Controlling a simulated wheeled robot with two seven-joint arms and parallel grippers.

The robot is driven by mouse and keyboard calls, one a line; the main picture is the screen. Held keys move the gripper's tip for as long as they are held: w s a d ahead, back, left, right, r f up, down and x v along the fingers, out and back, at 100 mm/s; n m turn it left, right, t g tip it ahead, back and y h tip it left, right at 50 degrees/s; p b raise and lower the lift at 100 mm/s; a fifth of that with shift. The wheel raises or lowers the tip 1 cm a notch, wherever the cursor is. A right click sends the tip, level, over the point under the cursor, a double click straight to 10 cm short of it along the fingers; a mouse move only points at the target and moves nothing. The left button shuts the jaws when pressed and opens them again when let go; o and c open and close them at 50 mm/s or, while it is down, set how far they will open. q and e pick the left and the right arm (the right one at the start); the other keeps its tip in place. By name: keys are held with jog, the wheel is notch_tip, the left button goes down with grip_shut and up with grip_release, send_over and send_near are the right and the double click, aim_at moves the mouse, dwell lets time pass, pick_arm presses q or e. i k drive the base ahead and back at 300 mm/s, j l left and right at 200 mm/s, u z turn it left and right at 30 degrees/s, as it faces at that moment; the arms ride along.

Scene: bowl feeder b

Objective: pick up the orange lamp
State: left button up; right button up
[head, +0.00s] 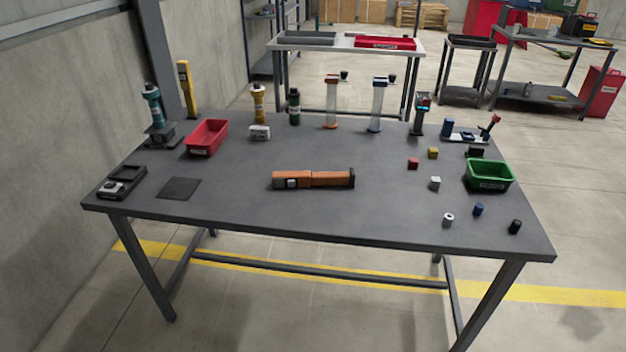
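Neither of my grippers shows in the head view.
A red bin (206,137) stands back left, a green bin (490,174) at the right. Several small blocks and cylinders, such as a white one (435,183), lie right of the lamp. Upright tools (331,103) line the back edge. A dark square pad (179,188) lies left.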

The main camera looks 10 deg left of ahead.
aim_at(303, 179)
jog(key=i+j, duration=0.35)
jog(key=i, duration=0.2)
jog(key=i+j, duration=0.3)
jog(key=i, duration=0.2)
